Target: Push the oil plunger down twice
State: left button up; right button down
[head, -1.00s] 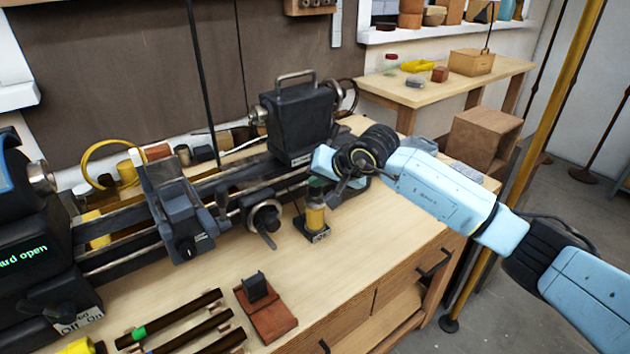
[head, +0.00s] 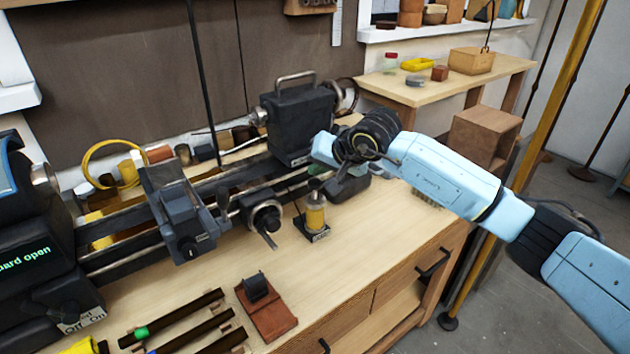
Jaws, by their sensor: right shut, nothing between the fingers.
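The oil plunger (head: 315,212) is a small upright container with a yellow body on a dark, labelled base. It stands on the wooden bench in front of the lathe. My right gripper (head: 337,190) is shut and empty, pointing down just right of and behind the plunger in the picture. It looks apart from the plunger, with a small gap above the yellow body. How far down the plunger's top sits is too small to tell. My left gripper is out of view.
The lathe (head: 180,215) runs along the bench's left and back, with a handwheel (head: 265,217) close left of the plunger. A brown block with a dark piece (head: 268,312) and several dark rods (head: 170,318) lie in front.

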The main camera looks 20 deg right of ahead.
aim_at(318, 185)
jog(key=shift+r+p, duration=1.1)
jog(key=shift+r, duration=1.45)
